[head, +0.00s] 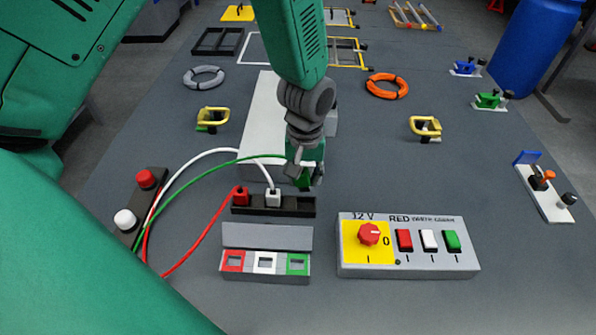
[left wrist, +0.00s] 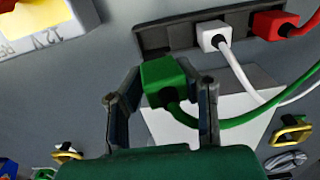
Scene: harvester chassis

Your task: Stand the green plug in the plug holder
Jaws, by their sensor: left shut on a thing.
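My left gripper (head: 306,180) is shut on the green plug (left wrist: 163,76), with one finger on each side in the left wrist view. The plug's green cable runs off to the left in the head view. The black plug holder (head: 298,208) lies just in front of the gripper. The red plug (head: 241,197) stands in its left part and the white plug (head: 273,197) in its middle; its right part looks empty. The green plug is close to that right end, seemingly above and behind it; the exact gap cannot be told. My right gripper is not in view.
In front of the holder is a grey box (head: 266,238) with red, white and green framed sockets. A 12 V control box (head: 407,263) stands at right. A white block (head: 262,118) lies behind the holder. Red, white and green cables cross the table at left.

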